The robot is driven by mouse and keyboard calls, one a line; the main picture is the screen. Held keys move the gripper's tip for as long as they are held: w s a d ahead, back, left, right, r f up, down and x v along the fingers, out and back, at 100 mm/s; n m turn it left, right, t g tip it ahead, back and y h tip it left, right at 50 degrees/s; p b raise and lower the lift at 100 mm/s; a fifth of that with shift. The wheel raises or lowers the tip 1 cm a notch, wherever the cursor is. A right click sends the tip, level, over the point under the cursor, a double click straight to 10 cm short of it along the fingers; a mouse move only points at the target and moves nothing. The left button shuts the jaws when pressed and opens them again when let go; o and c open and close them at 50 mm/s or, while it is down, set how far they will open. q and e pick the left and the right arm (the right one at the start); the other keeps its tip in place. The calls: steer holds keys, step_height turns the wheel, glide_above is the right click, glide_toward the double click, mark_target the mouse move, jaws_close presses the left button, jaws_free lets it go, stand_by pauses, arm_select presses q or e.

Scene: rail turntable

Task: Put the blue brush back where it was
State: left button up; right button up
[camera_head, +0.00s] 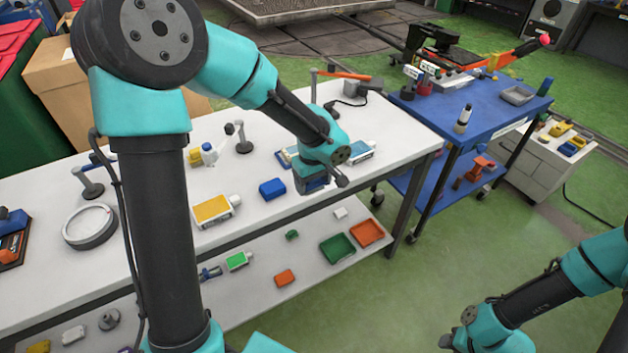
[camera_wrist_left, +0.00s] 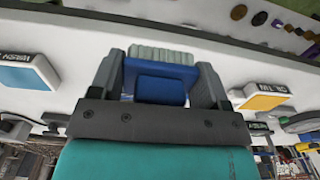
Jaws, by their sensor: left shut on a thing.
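The blue brush (camera_wrist_left: 158,80) is between the two fingers of my left gripper (camera_wrist_left: 160,85) in the left wrist view. Its pale bristles (camera_wrist_left: 162,54) point away from the palm. In the head view my left gripper (camera_head: 312,186) is over the front part of the white table (camera_head: 150,265), shut on the brush, which is mostly hidden there by the gripper. I cannot tell whether the brush touches the table. The end of my right arm (camera_head: 462,335) shows at the lower right; its fingers are not clear.
A blue block (camera_head: 272,189) and a yellow-labelled container (camera_head: 216,209) lie left of my left gripper. A blue-labelled container (camera_head: 361,152) lies to its right. A grey ring (camera_head: 90,226) is farther left. A blue cart (camera_head: 480,112) stands beyond the table's right end.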

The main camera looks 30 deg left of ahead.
arm_select(q)
steer(key=s+d+f, duration=0.1)
steer(key=s+d, duration=0.2)
steer(key=s, duration=0.2)
steer(key=shift+s+d+f, duration=0.15)
steer(key=shift+s+d, duration=0.15)
steer(key=w+a, duration=0.2)
steer(key=w, duration=0.2)
steer(key=w+a+f, duration=0.1)
steer(key=w+a, duration=0.1)
steer(key=w, duration=0.3)
steer(key=w+a, duration=0.2)
steer(key=w, duration=0.2)
steer(key=shift+w+a+f, duration=0.2)
steer(key=shift+w+a, duration=0.1)
steer(key=shift+a, duration=0.1)
steer(key=shift+w+a, duration=0.1)
steer(key=shift+w, duration=0.05)
steer(key=shift+w+a+f, duration=0.1)
steer(key=shift+w+f, duration=0.15)
steer(key=shift+f, duration=1.55)
steer(key=shift+f, duration=0.2)
